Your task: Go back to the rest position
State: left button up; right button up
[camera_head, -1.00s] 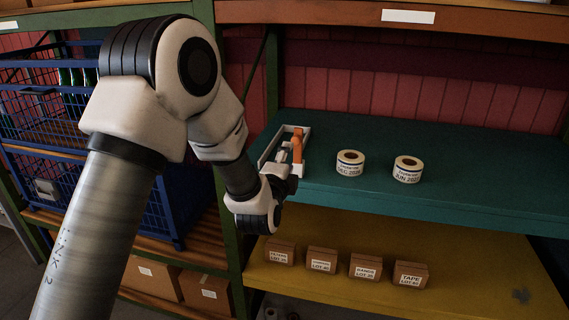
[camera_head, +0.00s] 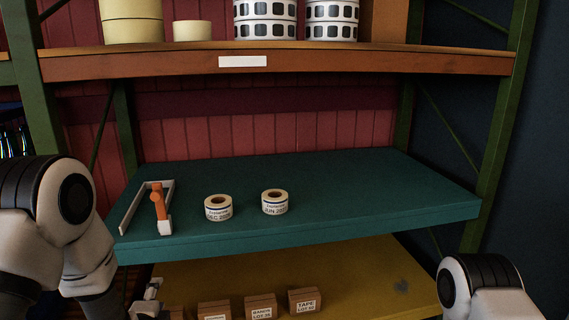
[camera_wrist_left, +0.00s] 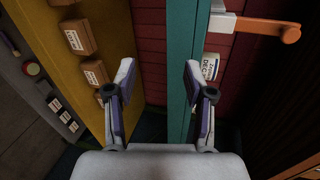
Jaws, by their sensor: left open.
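My left gripper (camera_wrist_left: 160,70) is open and empty in the left wrist view, its two fingers well apart in front of the shelf edges. In the head view only a small part of the left gripper (camera_head: 149,292) shows low at the left, below and in front of the teal shelf (camera_head: 350,210). My left arm (camera_head: 60,215) is folded at the left edge. Part of my right arm (camera_head: 482,285) shows at the lower right; its gripper is out of frame.
On the teal shelf stand an orange-handled tool in a pale frame (camera_head: 160,205) and two label rolls, a left one (camera_head: 218,208) and a right one (camera_head: 275,202). Several small boxes (camera_head: 262,307) sit on the yellow shelf (camera_head: 330,275) below. The teal shelf's right half is clear.

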pick_arm(q)
jog(key=s+d+f+n+g+h+b, duration=0.15)
jog(key=s+f+g, duration=0.25)
jog(key=s+f, duration=0.75)
jog(key=s+d+f+n+g+h+b, duration=0.1)
jog(key=s+d+f+n+g, duration=0.2)
jog(key=s+f, duration=0.8)
jog(key=s+d+f+n+g, duration=0.1)
jog(key=s+f+n+g, duration=0.5)
jog(key=s+n, duration=0.5)
jog(key=shift+s+f+n+g+h, duration=0.25)
jog(key=shift+s+n+g+h, duration=0.1)
jog(key=shift+n+g, duration=0.35)
